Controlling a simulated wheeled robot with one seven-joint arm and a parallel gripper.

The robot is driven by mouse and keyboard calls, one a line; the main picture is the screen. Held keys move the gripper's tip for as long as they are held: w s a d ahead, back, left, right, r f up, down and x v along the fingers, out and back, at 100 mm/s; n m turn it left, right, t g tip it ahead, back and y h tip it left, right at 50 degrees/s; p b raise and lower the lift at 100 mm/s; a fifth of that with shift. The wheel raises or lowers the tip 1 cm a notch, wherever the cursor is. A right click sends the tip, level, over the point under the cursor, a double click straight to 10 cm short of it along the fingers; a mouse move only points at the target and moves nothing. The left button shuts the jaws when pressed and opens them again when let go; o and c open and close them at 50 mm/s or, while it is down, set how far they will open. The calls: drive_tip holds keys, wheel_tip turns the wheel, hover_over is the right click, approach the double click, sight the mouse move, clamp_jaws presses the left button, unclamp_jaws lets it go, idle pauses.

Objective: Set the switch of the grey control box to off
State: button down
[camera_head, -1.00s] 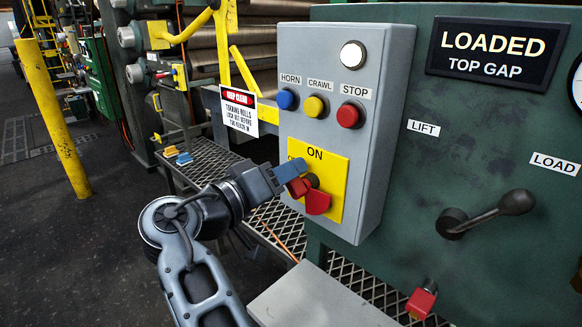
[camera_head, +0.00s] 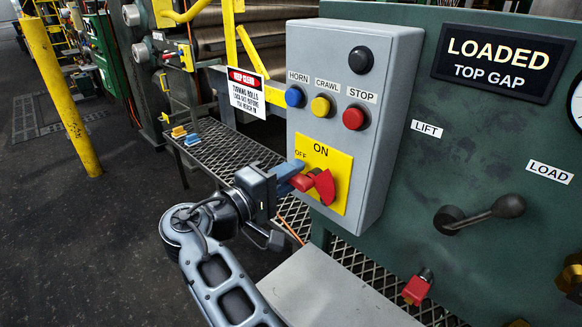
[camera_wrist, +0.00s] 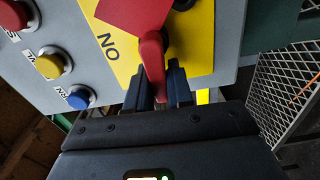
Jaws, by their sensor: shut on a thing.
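The grey control box (camera_head: 345,110) stands in the middle of the head view. It carries a yellow plate (camera_head: 340,160) marked OFF at upper left and ON at top. On the plate is a red switch (camera_head: 325,186), whose handle points left, toward the OFF side. My gripper (camera_head: 290,178) comes from the left and is shut on the handle. In the wrist view, the red handle (camera_wrist: 152,62) runs down between the two dark fingers, with the ON lettering beside it. The finger contact is partly hidden.
Blue, yellow and red buttons (camera_head: 353,117) sit above the plate, below a dark round lamp (camera_head: 361,59). A black lever (camera_head: 480,214) is on the green panel to the right. A grey ledge (camera_head: 335,290) and mesh walkway lie below.

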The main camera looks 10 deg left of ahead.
drive_tip(key=shift+a+f+n, duration=0.1)
drive_tip(key=shift+f+n, duration=0.05)
drive_tip(key=shift+n, duration=0.15)
idle(0.4)
drive_tip(key=c, duration=1.1)
unclamp_jaws()
drive_tip(key=b+v, duration=0.1)
drive_tip(key=v, duration=0.6)
drive_tip(key=shift+s+a, duration=0.2)
drive_tip(key=shift+s, duration=0.1)
